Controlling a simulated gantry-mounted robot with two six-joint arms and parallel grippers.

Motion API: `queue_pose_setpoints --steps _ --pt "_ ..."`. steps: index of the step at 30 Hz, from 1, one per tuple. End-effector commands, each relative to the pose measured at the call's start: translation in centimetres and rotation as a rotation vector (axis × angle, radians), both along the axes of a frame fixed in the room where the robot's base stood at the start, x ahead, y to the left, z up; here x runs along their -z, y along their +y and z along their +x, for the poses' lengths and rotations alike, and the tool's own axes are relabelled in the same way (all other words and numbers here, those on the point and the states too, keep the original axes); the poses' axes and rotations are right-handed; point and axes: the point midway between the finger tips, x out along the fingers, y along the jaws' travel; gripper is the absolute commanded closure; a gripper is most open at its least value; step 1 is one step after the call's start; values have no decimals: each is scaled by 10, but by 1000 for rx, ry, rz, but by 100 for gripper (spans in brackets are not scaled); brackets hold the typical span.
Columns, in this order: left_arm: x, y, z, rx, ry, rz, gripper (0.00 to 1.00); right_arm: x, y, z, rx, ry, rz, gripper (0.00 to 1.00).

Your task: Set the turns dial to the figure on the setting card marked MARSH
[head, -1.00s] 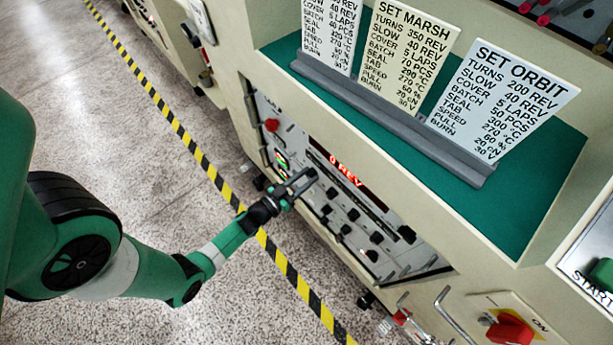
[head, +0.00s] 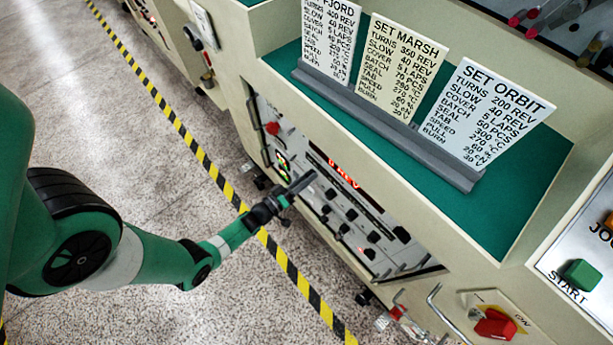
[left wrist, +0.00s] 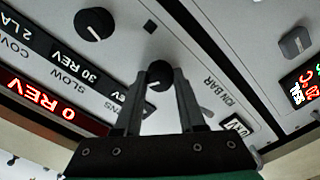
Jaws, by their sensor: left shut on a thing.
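The MARSH setting card (head: 401,68) stands in the middle of the card rack and reads TURNS 350 REV. A red display (head: 343,172) on the panel below reads 0 REV; it also shows upside down in the left wrist view (left wrist: 42,98). My left gripper (head: 306,180) reaches the panel from the left. In the left wrist view it (left wrist: 165,84) is shut on a small black dial (left wrist: 158,72), with a finger on either side. The dial's own label is mostly hidden behind the fingers. My right gripper is out of view.
The FJORD card (head: 329,40) and ORBIT card (head: 487,115) flank the MARSH card in a grey rack (head: 385,135). Other black knobs (left wrist: 94,24) sit close by on the panel. A red switch (head: 495,325) and green START button (head: 581,274) are at right.

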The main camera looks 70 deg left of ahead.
Motion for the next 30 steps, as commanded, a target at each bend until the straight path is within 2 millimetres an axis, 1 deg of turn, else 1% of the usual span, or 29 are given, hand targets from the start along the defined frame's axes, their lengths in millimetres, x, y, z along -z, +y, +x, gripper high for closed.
queue_pose_setpoints --steps 6,12,19,30 --pt "0 0 0 0 -54 -141 100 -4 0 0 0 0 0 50" --pt "0 0 0 1 -86 -225 100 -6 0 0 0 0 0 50" --pt "0 0 0 0 -101 -268 100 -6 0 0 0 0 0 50" --pt "0 0 0 0 -102 -271 100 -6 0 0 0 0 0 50"
